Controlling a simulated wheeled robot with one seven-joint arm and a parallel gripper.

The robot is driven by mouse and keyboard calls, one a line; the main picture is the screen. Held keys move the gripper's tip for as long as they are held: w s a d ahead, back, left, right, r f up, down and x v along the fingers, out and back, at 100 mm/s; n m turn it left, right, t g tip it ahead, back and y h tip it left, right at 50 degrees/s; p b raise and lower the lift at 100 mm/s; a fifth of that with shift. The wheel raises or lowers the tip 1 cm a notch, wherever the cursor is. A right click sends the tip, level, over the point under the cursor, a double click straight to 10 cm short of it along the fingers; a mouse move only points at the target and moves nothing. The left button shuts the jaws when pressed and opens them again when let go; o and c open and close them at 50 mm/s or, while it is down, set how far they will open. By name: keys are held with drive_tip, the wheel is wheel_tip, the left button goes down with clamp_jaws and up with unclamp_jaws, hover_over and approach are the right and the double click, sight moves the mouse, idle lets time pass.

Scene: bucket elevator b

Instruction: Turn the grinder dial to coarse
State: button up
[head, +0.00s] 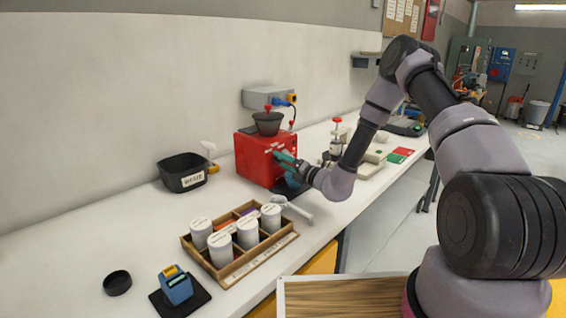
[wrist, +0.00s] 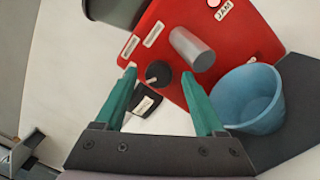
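The red grinder (head: 252,157) stands on the white counter, with a dark hopper (head: 267,123) on top. In the wrist view its red front (wrist: 240,38) carries a round black dial (wrist: 159,74) with a pale pointer aimed to the lower left. Small pale labels (wrist: 154,34) lie above the dial; their text is unreadable. My gripper (wrist: 160,78) is open, its green fingertips on either side of the dial in the picture. I cannot tell if they touch it. In the head view my gripper (head: 284,160) is at the grinder's front and hides the dial.
A grey spout (wrist: 192,48) sticks out close to my right finger. A blue cup (wrist: 252,99) stands beside that finger on a dark mat (wrist: 290,120). A pink button (wrist: 214,3) marked JAM is near the top. A wooden tray (head: 262,262) of white canisters stands in front.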

drive_tip(key=v, duration=1)
drive_tip(key=shift+s+d, duration=0.2)
drive_tip(key=shift+s, duration=0.05)
